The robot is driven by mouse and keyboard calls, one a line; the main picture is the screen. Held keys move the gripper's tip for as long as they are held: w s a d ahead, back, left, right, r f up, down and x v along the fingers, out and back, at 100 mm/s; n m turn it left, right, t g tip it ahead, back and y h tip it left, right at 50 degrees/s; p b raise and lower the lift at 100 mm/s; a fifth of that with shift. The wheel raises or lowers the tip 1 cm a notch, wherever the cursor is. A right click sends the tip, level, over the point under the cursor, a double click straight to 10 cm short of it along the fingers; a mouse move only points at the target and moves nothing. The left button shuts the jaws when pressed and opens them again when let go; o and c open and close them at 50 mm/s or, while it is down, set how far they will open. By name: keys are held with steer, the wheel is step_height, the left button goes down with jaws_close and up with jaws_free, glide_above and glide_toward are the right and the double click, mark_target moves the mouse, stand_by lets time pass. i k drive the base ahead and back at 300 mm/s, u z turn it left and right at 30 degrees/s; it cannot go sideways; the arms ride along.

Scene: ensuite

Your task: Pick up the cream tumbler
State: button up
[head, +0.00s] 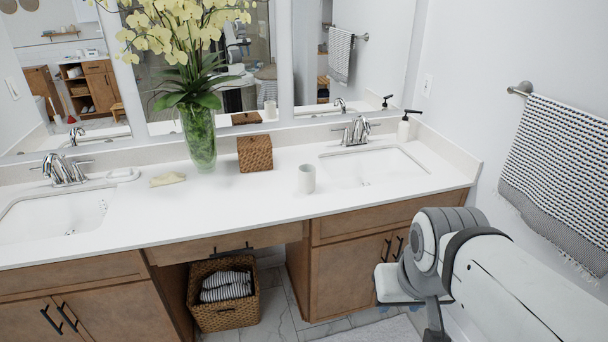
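The cream tumbler (307,179) stands upright on the white vanity counter (255,208), just left of the right-hand sink. Nothing touches it. My arm comes in from the lower right, in front of the right-hand cabinet. The end of my arm is low, below counter height in the picture and well to the right of the tumbler. My gripper's fingertips are not clear in this view, partly cut off by the bottom edge, so I cannot tell whether it is open or shut.
A woven box (255,154) stands behind the tumbler to the left. A glass vase (199,137) with yellow orchids is further left. The right sink (372,167) and its faucet (357,131) lie right of the tumbler. A soap dispenser (404,127) stands behind. The counter before the tumbler is clear.

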mark_target(307, 179)
steer(key=z, duration=0.05)
steer(key=i, duration=1.5)
steer(key=u, duration=0.05)
